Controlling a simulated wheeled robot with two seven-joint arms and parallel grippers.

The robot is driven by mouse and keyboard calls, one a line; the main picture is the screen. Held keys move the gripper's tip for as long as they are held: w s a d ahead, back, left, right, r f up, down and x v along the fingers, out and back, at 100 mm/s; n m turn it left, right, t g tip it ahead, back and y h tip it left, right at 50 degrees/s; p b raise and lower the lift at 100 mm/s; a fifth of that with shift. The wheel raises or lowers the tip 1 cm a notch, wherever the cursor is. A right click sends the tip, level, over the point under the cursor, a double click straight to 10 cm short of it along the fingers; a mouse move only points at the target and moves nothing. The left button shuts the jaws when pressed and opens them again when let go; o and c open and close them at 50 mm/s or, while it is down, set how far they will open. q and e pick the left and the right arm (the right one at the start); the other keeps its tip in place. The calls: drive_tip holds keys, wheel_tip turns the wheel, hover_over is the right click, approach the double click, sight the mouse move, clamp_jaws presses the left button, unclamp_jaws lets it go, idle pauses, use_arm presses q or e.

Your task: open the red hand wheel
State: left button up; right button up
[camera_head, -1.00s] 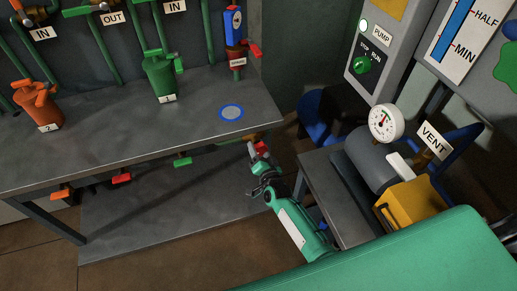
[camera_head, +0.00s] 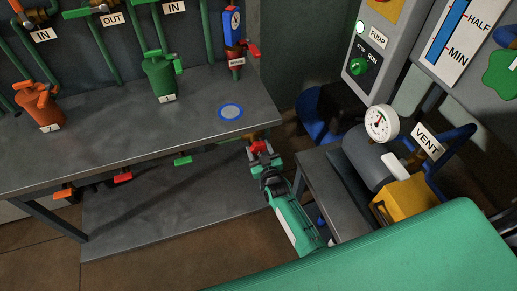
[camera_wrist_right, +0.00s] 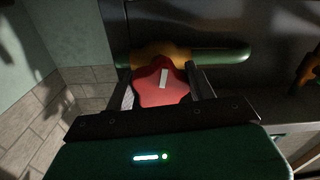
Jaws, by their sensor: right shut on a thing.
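The red hand wheel (camera_head: 262,146) is under the right front edge of the grey bench in the head view. In the right wrist view the red hand wheel (camera_wrist_right: 158,88) is lobed, with a white mark on its face, in front of a brass valve body (camera_wrist_right: 185,55) on a green pipe. My right gripper (camera_head: 264,158) reaches up to it from below. In the wrist view the fingers of my right gripper (camera_wrist_right: 163,84) stand on either side of the wheel, shut on it. The fingertips are partly hidden in the head view. My left gripper is not in view.
The grey bench (camera_head: 120,130) overhangs the wheel. Other red (camera_head: 123,177), green (camera_head: 183,160) and orange (camera_head: 64,194) handles sit along its front. A low table with a grey tank (camera_head: 368,158) and a yellow box (camera_head: 408,196) stands right of my arm.

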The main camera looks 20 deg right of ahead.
drive_tip(key=shift+f+n, duration=0.1)
drive_tip(key=shift+n, duration=1)
drive_tip(key=o, duration=1)
drive_tip(key=shift+s, duration=0.55)
drive_tip(key=s, duration=1.2)
drive_tip(key=shift+s+d, duration=0.3)
drive_tip(key=shift+s, duration=0.1)
